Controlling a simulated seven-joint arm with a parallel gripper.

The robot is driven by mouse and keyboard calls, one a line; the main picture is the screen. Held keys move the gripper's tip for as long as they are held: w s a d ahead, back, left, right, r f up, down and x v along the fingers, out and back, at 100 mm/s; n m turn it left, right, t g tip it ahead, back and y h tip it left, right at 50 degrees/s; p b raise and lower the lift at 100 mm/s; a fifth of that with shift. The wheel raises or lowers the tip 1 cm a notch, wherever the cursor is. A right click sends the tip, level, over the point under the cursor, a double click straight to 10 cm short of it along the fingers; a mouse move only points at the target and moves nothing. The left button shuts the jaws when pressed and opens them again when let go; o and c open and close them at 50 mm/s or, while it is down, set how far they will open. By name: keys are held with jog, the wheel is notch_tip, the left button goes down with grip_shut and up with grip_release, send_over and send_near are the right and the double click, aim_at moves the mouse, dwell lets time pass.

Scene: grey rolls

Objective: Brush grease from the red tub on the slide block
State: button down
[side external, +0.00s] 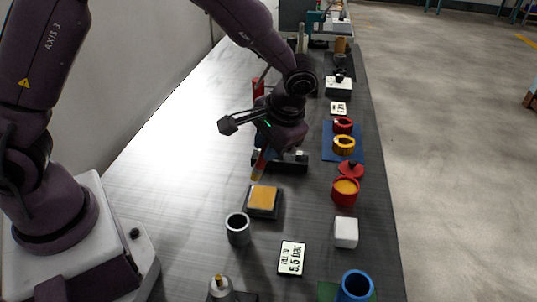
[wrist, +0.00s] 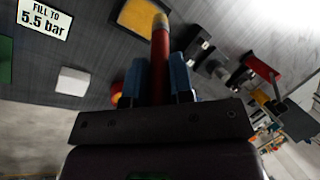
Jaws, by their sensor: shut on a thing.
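My gripper (side external: 265,147) is shut on a brush (wrist: 159,58) with a red handle and a tan tip, pointing down. In the wrist view the brush stands between my two blue fingers (wrist: 158,80). The slide block (side external: 263,198) appears to be the low dark-framed block with a yellow-orange top, just below the brush tip. In the wrist view the tip overlaps the edge of this yellow top (wrist: 142,18); whether it touches, I cannot tell. The open red tub (side external: 345,192), with yellow-orange grease inside, stands to the right. In the wrist view it is mostly hidden behind a finger.
A red lid (side external: 351,169) lies behind the tub. A white cube (side external: 345,233), a grey cup (side external: 238,229), a pressure sign (side external: 291,258) and a blue cup (side external: 356,286) stand nearer. Red and yellow rings (side external: 343,144) sit on a blue mat. The left of the table is clear.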

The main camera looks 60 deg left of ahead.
jog(key=shift+r, duration=1.55)
